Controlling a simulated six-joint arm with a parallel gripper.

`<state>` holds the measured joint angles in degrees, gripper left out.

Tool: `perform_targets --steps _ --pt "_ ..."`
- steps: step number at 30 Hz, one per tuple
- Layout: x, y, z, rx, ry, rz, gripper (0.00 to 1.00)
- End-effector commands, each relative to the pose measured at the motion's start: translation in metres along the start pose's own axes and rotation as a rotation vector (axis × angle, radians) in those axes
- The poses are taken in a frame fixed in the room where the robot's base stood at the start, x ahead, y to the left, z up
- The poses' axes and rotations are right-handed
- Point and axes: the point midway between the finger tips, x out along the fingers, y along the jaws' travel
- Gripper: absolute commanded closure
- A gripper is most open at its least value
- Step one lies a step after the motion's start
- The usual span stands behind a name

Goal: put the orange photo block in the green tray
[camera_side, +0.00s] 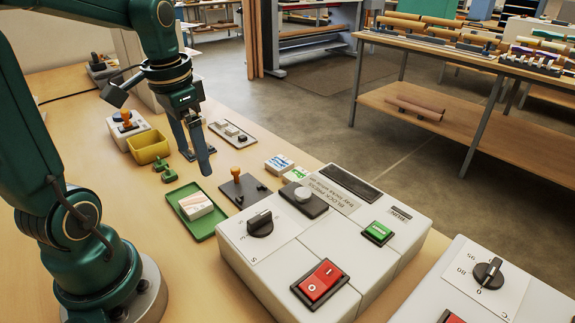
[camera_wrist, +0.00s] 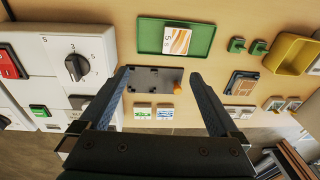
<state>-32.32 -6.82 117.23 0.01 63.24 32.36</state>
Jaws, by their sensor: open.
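The orange photo block (camera_side: 196,206) is a white block with an orange striped picture on top. It lies inside the green tray (camera_side: 207,235), resting flat on its floor. My gripper (camera_side: 199,163) is open and empty, raised above the table behind the tray in the side view. In the wrist view its two fingers (camera_wrist: 161,76) are spread wide, with a dark plate between them and the tray beyond their tips.
A dark plate with an orange knob (camera_side: 238,174) stands right of the tray. A yellow bin (camera_side: 149,147) and small green pieces (camera_side: 168,175) are behind it. The large white block press (camera_side: 320,235) stands at front right.

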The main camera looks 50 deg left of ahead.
Motion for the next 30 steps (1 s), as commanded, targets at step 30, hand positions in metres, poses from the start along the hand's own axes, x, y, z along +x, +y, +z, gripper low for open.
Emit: perform_targets --steps 30 --pt "-0.023 0.117 0.039 -0.016 0.398 0.058 0.02"
